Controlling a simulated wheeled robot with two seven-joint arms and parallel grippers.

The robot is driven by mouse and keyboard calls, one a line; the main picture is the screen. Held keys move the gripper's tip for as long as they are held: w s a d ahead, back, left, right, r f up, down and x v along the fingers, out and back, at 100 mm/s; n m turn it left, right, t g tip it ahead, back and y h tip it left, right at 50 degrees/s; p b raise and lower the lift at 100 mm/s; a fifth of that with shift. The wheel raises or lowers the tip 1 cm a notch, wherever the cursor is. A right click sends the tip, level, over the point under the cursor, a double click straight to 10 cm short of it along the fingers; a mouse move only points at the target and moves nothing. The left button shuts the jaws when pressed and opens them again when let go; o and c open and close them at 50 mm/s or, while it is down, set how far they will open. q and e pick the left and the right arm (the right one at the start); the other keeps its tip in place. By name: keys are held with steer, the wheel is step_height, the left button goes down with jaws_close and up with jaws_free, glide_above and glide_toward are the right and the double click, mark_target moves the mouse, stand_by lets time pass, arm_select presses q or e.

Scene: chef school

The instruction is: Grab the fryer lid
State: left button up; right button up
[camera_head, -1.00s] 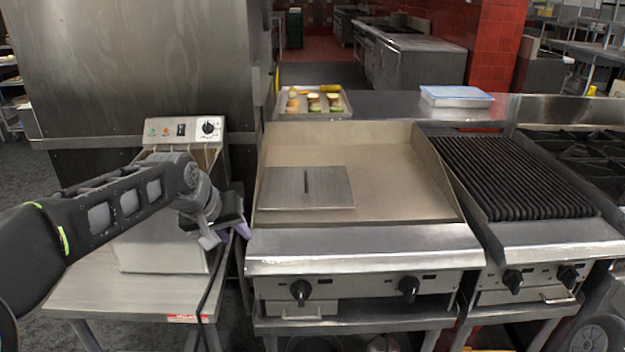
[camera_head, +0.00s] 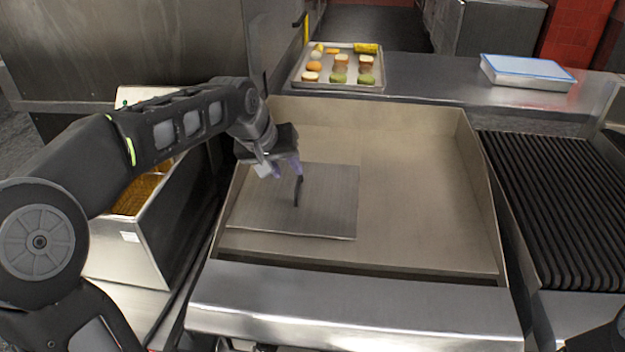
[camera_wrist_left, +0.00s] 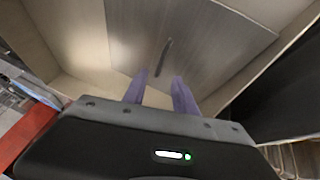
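The fryer lid (camera_head: 328,212) is a flat, square metal plate with a thin dark handle (camera_head: 298,190) near its middle. It lies on the left part of the griddle (camera_head: 420,190). My left gripper (camera_head: 281,170) is over the lid's far left part, close to the handle. In the left wrist view the two purple fingers (camera_wrist_left: 160,76) are apart with nothing between them. The handle (camera_wrist_left: 165,57) shows just beyond the fingertips, roughly in line with the gap. My right gripper is not in view.
The fryer (camera_head: 160,235) stands open left of the griddle, with golden contents partly hidden by my left arm. Raised walls surround the griddle's back and sides. A ribbed grill (camera_head: 560,210) is at right. A food tray (camera_head: 340,82) and a blue-rimmed container (camera_head: 527,72) sit behind.

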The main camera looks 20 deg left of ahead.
mark_target(298, 182)
arm_select(q)
steer(key=shift+x, duration=1.2)
steer(key=x, duration=0.5)
steer(key=shift+w+f+p, duration=0.1)
steer(key=shift+p, duration=0.25)
steer(key=shift+d, duration=0.1)
steer(key=shift+c, duration=0.4)
jaws_close()
stand_by(0.6)
